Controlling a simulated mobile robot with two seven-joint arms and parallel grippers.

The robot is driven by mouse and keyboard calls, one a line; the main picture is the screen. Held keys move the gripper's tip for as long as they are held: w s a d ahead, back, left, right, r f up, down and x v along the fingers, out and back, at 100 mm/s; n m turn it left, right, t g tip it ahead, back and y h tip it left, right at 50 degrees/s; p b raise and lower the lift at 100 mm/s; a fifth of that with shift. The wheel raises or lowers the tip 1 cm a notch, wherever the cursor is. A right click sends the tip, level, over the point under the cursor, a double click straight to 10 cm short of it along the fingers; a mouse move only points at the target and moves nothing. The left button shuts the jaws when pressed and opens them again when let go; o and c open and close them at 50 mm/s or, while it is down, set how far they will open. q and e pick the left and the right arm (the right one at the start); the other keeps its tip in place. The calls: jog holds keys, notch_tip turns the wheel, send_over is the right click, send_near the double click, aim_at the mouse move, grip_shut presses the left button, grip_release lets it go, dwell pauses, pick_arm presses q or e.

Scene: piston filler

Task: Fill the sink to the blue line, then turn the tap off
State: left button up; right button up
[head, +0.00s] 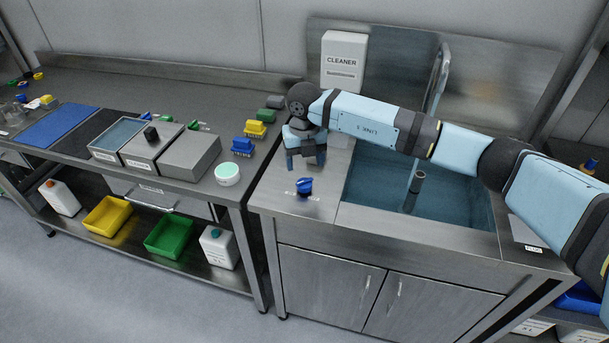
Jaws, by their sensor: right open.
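The sink (459,199) is a steel basin with teal water in it. The blue line cannot be made out. The tap (441,75) is a tall curved spout behind my right arm, which hides part of it. A thin pale-blue stream (413,181) shows below the arm, beside a dark upright cylinder (419,178) in the basin. A blue knob (305,187) stands on the counter left of the basin. My right gripper (306,165) points down, open and empty, just behind and above the knob, and appears apart from it. My left gripper is not in view.
The counter around the knob is clear.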

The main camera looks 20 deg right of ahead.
notch_tip(320, 180, up, 6)
jog(key=shift+f, duration=0.1)
dwell(0.4)
